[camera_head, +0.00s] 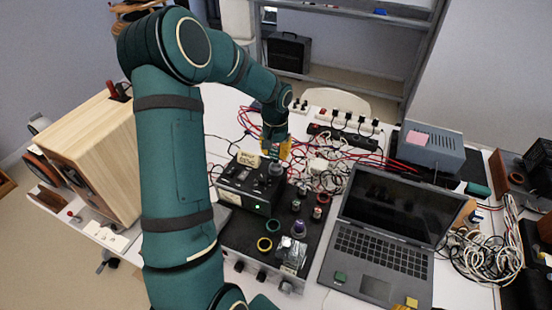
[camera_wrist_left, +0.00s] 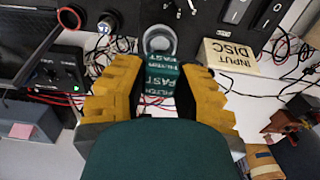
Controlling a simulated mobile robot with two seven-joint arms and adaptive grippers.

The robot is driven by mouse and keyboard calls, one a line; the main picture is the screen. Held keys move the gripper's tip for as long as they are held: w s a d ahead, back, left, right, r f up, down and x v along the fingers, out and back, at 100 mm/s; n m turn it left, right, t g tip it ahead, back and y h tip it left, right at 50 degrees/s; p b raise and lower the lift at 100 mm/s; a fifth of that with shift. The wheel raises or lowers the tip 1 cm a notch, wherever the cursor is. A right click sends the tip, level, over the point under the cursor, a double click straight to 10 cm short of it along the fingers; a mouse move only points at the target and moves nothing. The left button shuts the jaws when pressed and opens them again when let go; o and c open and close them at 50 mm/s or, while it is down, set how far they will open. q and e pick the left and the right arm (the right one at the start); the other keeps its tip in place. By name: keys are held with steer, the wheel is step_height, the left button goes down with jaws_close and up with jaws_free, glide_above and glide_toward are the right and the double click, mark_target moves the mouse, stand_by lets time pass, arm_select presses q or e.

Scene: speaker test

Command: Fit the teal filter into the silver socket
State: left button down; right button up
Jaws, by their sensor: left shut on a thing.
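My left gripper (camera_head: 276,151) has yellow fingers and points down over the black amplifier deck (camera_head: 232,228). In the left wrist view, its fingers are shut on the teal filter (camera_wrist_left: 161,82), a small block with white lettering. The silver socket (camera_wrist_left: 160,40) is a grey ring just beyond the filter's far end. It also shows below the fingers in the head view (camera_head: 277,169). I cannot tell whether the filter touches the socket or is apart from it. The filter is mostly hidden by the fingers in the head view.
An open laptop (camera_head: 385,238) is right of the deck. A wooden speaker (camera_head: 95,150) stands at left. Red and white cables and power strips (camera_head: 335,108) crowd the back of the table.

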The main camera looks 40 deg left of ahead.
mark_target(276, 159)
arm_select(q)
steer(key=shift+f, duration=1.6)
steer(key=shift+f+b, duration=0.25)
steer(key=shift+b, duration=0.05)
steer(key=c, duration=0.8)
jaws_free()
steer(key=shift+r, duration=0.1)
steer(key=shift+r+p, duration=0.3)
steer(key=shift+p, duration=0.1)
step_height(276, 159, up, 12)
steer(key=shift+f, duration=0.1)
